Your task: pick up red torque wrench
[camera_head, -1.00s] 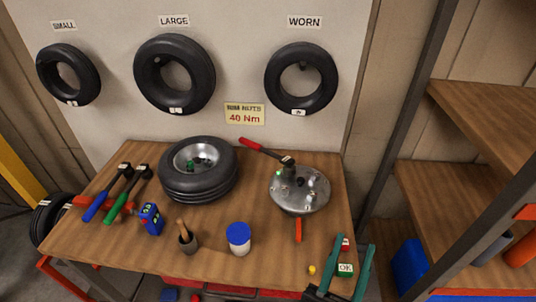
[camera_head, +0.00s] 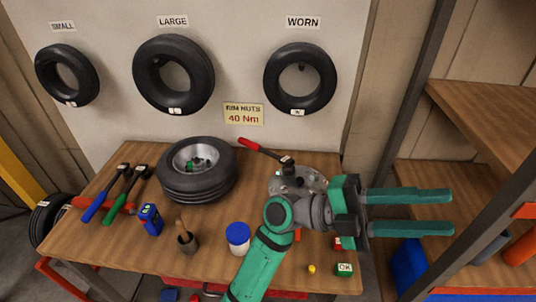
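The red torque wrench (camera_head: 262,148) lies at the back of the wooden table, with its red handle to the upper left. Its dark head (camera_head: 285,161) reaches the back edge of the silver wheel rim (camera_head: 306,173), beside a small green light. My gripper (camera_head: 452,210) is open and empty, with its two green fingers pointing right, past the table's right side. It is to the right of and nearer than the wrench. My arm and wrist hide much of the rim.
Blue (camera_head: 95,208) and green (camera_head: 117,206) wrenches lie at the left. A blue-lidded jar (camera_head: 238,239) and a brush pot (camera_head: 187,243) stand in front. Wooden shelves (camera_head: 445,190) rise close behind the gripper.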

